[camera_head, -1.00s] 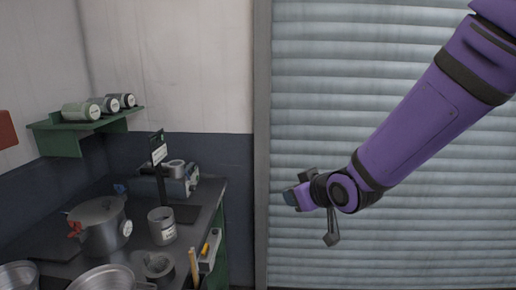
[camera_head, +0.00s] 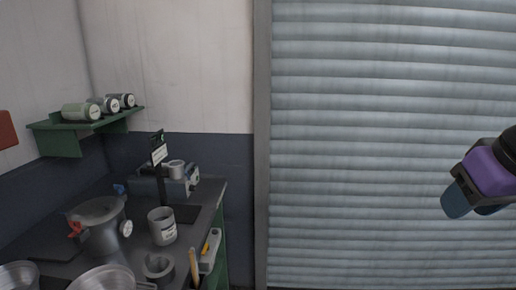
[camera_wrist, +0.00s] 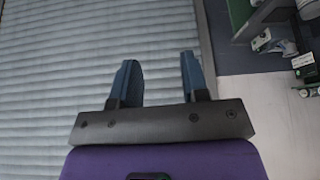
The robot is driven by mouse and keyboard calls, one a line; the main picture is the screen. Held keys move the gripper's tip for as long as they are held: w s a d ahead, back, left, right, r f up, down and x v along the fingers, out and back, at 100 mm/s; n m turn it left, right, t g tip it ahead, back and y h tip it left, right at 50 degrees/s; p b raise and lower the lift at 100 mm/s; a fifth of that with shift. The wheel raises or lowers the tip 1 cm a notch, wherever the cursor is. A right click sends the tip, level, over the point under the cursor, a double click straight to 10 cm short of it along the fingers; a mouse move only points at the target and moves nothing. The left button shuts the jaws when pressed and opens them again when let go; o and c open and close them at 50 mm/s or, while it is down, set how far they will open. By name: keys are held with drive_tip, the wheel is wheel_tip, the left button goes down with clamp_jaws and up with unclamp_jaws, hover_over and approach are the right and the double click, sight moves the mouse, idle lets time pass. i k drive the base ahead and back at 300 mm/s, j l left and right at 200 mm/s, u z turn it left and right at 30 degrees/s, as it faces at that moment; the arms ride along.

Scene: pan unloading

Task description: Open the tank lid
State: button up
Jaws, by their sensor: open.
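A grey metal tank (camera_head: 103,238), shaped like a pot, stands on the counter at the left of the head view. It has a red clamp or handle (camera_head: 75,229) at its left side and a round white label at its right. Its top shows a rim around what looks like a hollow; I see no separate lid clearly. My gripper (camera_head: 470,205) is at the far right of the head view, well away from the tank, in front of the shutter. In the wrist view my gripper (camera_wrist: 160,78) is open, with nothing between its two blue fingers.
On the dark counter stand a grey labelled cup (camera_head: 161,227), a smaller cup (camera_head: 158,267), metal pans (camera_head: 103,279) and a sign on a stand (camera_head: 159,155). A green shelf (camera_head: 60,142) holds several jars. Free space lies before the grey shutter (camera_head: 360,130).

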sight(97, 212)
drive_tip(key=u, duration=1.45)
drive_tip(key=i+l+u, duration=0.45)
drive_tip(key=l, duration=0.15)
drive_tip(key=l+u, duration=0.2)
drive_tip(key=l, duration=0.15)
drive_tip(key=i, duration=0.05)
